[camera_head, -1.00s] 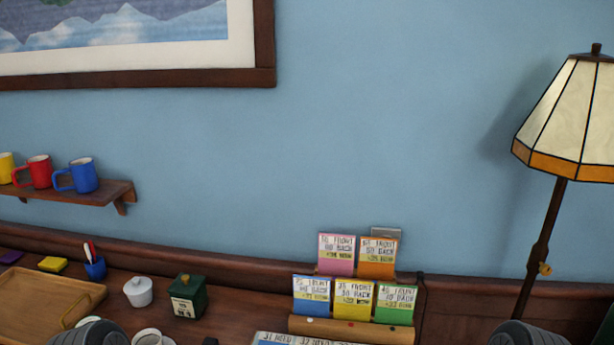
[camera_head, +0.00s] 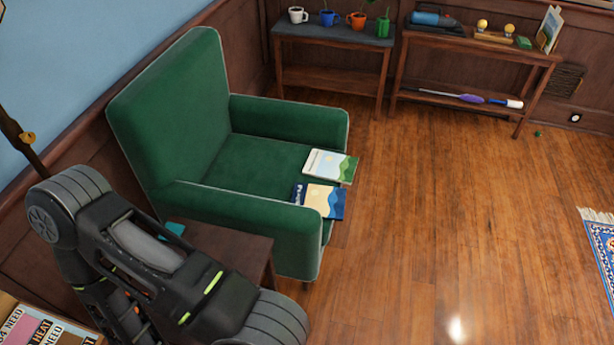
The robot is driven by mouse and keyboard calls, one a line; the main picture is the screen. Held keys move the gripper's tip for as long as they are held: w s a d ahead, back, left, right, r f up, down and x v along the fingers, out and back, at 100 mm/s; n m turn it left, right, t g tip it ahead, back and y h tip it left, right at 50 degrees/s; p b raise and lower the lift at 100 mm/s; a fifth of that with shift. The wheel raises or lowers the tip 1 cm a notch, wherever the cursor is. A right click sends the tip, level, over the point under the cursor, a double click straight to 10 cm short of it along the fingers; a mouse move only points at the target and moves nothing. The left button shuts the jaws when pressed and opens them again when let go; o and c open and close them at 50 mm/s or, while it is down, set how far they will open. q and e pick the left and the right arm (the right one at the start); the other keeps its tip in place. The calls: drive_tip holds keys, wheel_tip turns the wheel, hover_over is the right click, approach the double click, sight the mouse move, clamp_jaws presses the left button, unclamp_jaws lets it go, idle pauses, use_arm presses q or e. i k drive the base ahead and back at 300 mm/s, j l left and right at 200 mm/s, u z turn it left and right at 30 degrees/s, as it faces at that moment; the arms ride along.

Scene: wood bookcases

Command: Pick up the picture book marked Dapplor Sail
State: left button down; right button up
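Two picture books lie on the green armchair's seat near its front edge. One (camera_head: 330,165) has a pale cover with green and blue shapes. The other (camera_head: 318,199) is navy with a cream and yellow picture and lies close to the near armrest, with its corner past the seat edge. A third book-like item (camera_head: 549,29) stands tilted on the right side table. I cannot read Dapplor Sail on any of them. One of my arms fills the lower left. Neither gripper shows.
The green armchair (camera_head: 190,115) stands against the wall. A small dark table (camera_head: 235,250) is beside its near armrest, partly behind my arm. Two side tables (camera_head: 335,32) (camera_head: 480,48) hold mugs, plants and other items.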

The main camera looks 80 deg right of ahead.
sight(329, 201)
drive_tip(key=z, duration=2)
drive_tip(key=i+l+z, duration=0.2)
drive_tip(key=l, duration=0.15)
drive_tip(key=i+l, duration=0.15)
drive_tip(key=l, duration=0.15)
drive_tip(key=i+l, duration=0.15)
drive_tip(key=l, duration=0.2)
drive_tip(key=i+l, duration=0.1)
drive_tip(key=l, duration=0.2)
drive_tip(key=i+l, duration=0.15)
drive_tip(key=l, duration=0.2)
